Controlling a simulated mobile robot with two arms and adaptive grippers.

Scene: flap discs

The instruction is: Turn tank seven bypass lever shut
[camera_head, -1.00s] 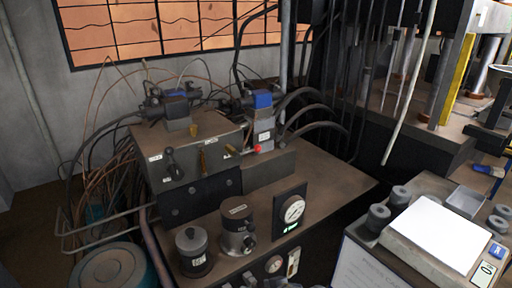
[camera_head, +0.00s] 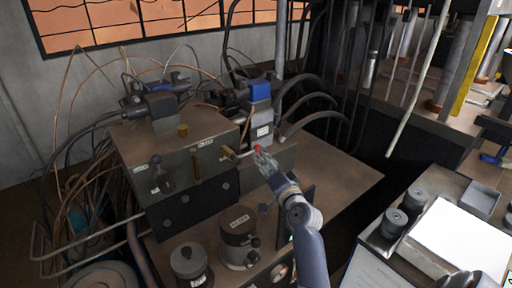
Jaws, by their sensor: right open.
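A dark valve block (camera_head: 172,138) stands on the bench with small labels too small to read. Its front carries a black ball-ended lever (camera_head: 157,172), an upright brass lever (camera_head: 196,163) and a slanted brass lever (camera_head: 229,153) near its right corner. I cannot tell which is the tank seven bypass lever. My right gripper (camera_head: 263,160) is open at the right of the slanted brass lever, in front of the red knob (camera_head: 258,148). Its fingers are small here, and I cannot tell whether they touch anything. My left gripper is out of view.
Blue-topped valves and hoses crowd above and behind the block. Two dark cylinders (camera_head: 238,236) (camera_head: 188,262) stand at the bench front. My right arm partly covers the gauge panel. A side table with a white pad (camera_head: 459,240) and grey weights stands at the right.

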